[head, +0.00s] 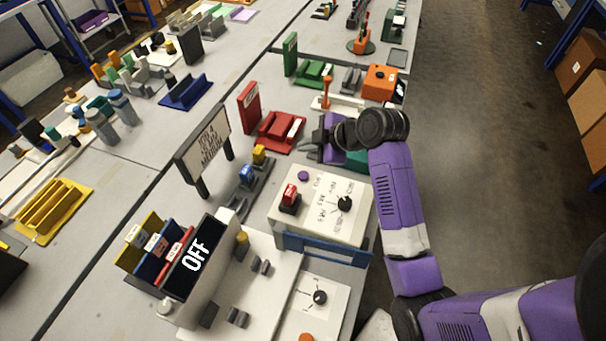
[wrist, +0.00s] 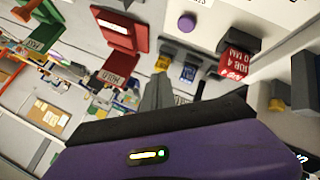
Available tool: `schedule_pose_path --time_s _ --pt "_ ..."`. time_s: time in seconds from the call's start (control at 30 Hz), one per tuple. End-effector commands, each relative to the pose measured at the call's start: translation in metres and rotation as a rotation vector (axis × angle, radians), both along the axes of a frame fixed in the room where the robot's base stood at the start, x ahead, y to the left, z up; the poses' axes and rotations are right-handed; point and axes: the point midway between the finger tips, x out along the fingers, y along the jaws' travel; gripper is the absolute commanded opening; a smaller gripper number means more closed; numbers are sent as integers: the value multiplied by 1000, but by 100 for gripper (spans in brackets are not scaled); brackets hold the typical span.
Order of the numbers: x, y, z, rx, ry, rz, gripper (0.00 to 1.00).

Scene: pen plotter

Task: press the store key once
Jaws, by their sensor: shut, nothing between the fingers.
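No key with a readable "store" label shows. A white control box (head: 335,222) carries a round purple button (head: 303,176), a red block (head: 289,196) on a dark base and a black dial (head: 345,204); its small lettering is too small to read. The purple button also shows in the wrist view (wrist: 187,23), near the top. My gripper (head: 306,148) is shut and empty, beyond the box in the head view, pointing left. Its grey fingers also show in the wrist view (wrist: 160,90), apart from the purple button.
A white machine (head: 265,275) with an "OFF" display (head: 196,257) stands in front. A sign (head: 205,150), blue and yellow blocks, a red holder (head: 280,130) and a green holder (head: 315,74) stand near my gripper. Open floor lies right of the table.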

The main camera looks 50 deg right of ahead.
Motion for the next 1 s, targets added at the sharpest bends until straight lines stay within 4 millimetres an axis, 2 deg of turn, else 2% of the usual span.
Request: schedule_pose_path --time_s 0.7,1.0 --pt "0 0 -80 0 0 0 0" --pt "0 0 -86 1 0 -1 0"
